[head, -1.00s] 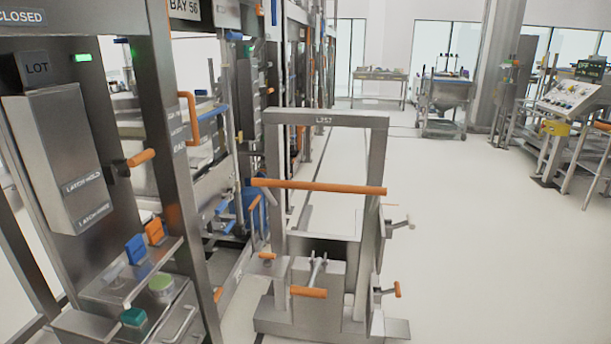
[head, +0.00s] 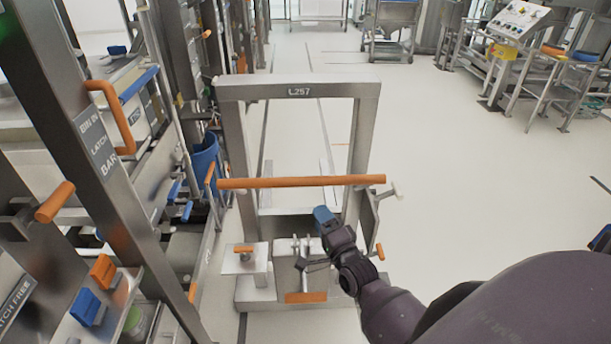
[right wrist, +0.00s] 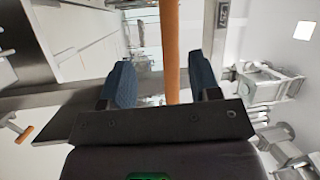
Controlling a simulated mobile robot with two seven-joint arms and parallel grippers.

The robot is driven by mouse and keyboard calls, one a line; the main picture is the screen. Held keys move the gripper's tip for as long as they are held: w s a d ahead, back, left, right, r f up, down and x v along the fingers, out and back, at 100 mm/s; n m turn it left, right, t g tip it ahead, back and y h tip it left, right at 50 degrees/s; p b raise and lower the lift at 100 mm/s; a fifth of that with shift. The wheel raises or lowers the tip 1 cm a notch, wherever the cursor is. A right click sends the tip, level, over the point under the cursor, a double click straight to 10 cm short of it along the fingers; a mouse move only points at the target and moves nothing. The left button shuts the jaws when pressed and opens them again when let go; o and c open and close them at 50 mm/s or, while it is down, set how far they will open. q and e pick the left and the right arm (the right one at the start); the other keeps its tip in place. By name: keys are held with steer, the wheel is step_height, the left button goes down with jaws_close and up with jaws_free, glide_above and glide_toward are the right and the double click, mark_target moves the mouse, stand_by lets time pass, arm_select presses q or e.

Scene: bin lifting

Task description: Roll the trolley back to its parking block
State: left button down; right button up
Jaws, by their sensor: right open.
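The trolley is a steel upright frame marked L257 (head: 300,91) with a low base. Its long orange push bar (head: 300,182) runs across the frame in the head view. My right gripper (head: 323,214) is just below the bar near the frame's right post, with one blue fingertip showing. In the right wrist view, the orange bar (right wrist: 170,45) runs upright in the picture between the two blue fingers of my right gripper (right wrist: 161,70). The fingers stand apart, with gaps on both sides. I cannot pick out the parking block. My left gripper is out of view.
A steel rack with orange handles (head: 108,115) stands close along the left. A blue bin (head: 204,158) sits beside the trolley's left post. A control desk (head: 520,20) and a steel cart (head: 392,25) stand farther back. The pale floor (head: 480,190) to the right is clear.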

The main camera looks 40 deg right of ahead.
mark_target(303, 182)
steer(key=shift+m, duration=0.6)
steer(key=w+r, duration=0.1)
steer(key=w, duration=0.3)
steer(key=w+d+r, duration=0.1)
steer(key=w, duration=0.2)
steer(key=w+d+r, duration=0.1)
steer(key=w, duration=0.3)
steer(key=shift+w+p, duration=0.35)
steer(key=shift+c, duration=0.2)
jaws_close()
